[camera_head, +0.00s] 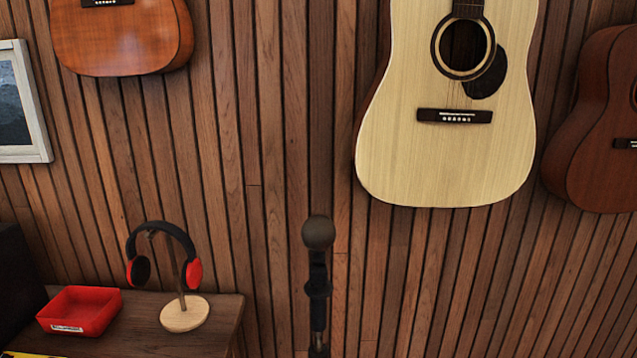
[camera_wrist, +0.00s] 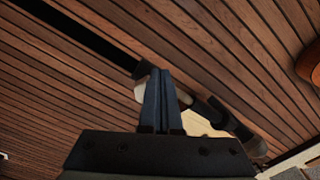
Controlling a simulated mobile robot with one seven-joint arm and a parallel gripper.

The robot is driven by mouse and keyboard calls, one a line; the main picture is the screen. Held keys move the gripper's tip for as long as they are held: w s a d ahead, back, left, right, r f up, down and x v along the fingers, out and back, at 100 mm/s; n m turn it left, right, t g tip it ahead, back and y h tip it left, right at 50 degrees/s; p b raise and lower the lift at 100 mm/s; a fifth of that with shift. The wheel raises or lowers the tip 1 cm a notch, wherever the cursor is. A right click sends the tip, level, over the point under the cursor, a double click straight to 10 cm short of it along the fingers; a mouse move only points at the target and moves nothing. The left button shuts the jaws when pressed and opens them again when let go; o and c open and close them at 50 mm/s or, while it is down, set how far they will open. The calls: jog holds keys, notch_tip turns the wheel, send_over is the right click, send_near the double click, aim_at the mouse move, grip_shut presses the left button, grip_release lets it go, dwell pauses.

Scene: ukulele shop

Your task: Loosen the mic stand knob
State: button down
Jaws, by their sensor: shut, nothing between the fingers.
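A microphone (camera_head: 318,233) with a round dark head stands upright on a mic stand (camera_head: 319,305) in the middle of the head view. The stand's lower part is cut off by the bottom edge, and I cannot make out a knob there. In the wrist view my gripper (camera_wrist: 161,72) has its two blue-grey fingers together, with nothing between them. The dark stand (camera_wrist: 82,35) runs slantwise behind the fingertips. A black piece with a pale grey part (camera_wrist: 141,88) lies beside the left finger; I cannot tell whether it is the knob or whether the fingers touch it.
Slatted wood wall is behind. A pale guitar (camera_head: 450,155) hangs right of the microphone, with a reddish guitar (camera_head: 595,140) farther right and an orange-brown one (camera_head: 120,40) upper left. A wooden cabinet (camera_head: 225,310) holds headphones (camera_head: 192,272) on a stand and a red tray (camera_head: 80,310).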

jog(key=shift+d, duration=0.3)
jog(key=shift+d+f+b, duration=0.15)
jog(key=shift+f+b, duration=0.15)
jog(key=shift+b, duration=0.15)
jog(key=shift+d+f+b, duration=0.25)
jog(key=shift+f+b, duration=0.1)
jog(key=shift+b, duration=0.15)
jog(key=shift+w+d+f+b, duration=0.1)
jog(key=shift+d+f+b, duration=0.1)
jog(key=shift+d+b, duration=0.25)
jog(key=shift+a+f, duration=0.1)
jog(key=shift+a, duration=0.05)
dwell(0.3)
jog(key=s, duration=0.6)
jog(key=shift+a+f, duration=0.4)
